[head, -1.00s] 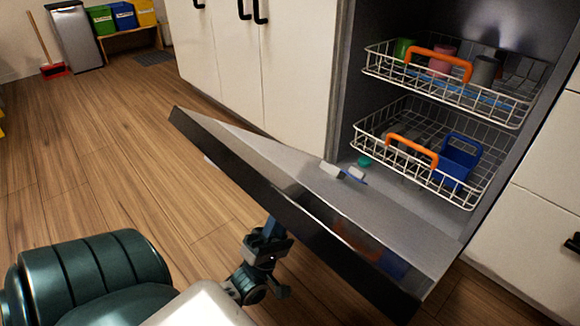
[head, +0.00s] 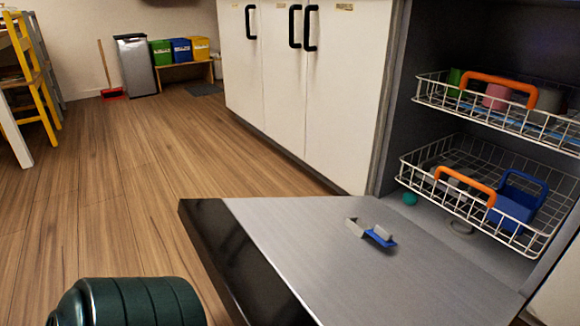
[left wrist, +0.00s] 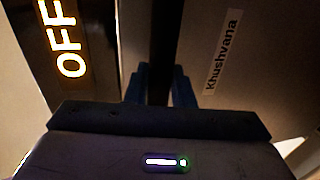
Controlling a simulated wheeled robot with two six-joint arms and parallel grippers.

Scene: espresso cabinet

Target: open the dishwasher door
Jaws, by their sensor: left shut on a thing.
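The dishwasher door (head: 330,250) is swung down and lies close to flat, its metal inner face up and its dark edge toward me. In the left wrist view, the blue fingers of my left gripper (left wrist: 160,84) are shut on a dark bar, which looks like the door handle (left wrist: 162,45). A lit OFF display (left wrist: 68,40) and a name label (left wrist: 222,52) show on either side. In the head view my left gripper is hidden; only my green arm link shows at the bottom left. My right gripper is out of view.
The upper rack (head: 490,112) and lower rack (head: 450,205) sit inside the dishwasher, holding cups and a blue basket (head: 515,205). A small detergent dispenser lid (head: 372,232) stands open on the door. White cabinets (head: 290,80) stand behind. The wooden floor (head: 110,200) at left is clear.

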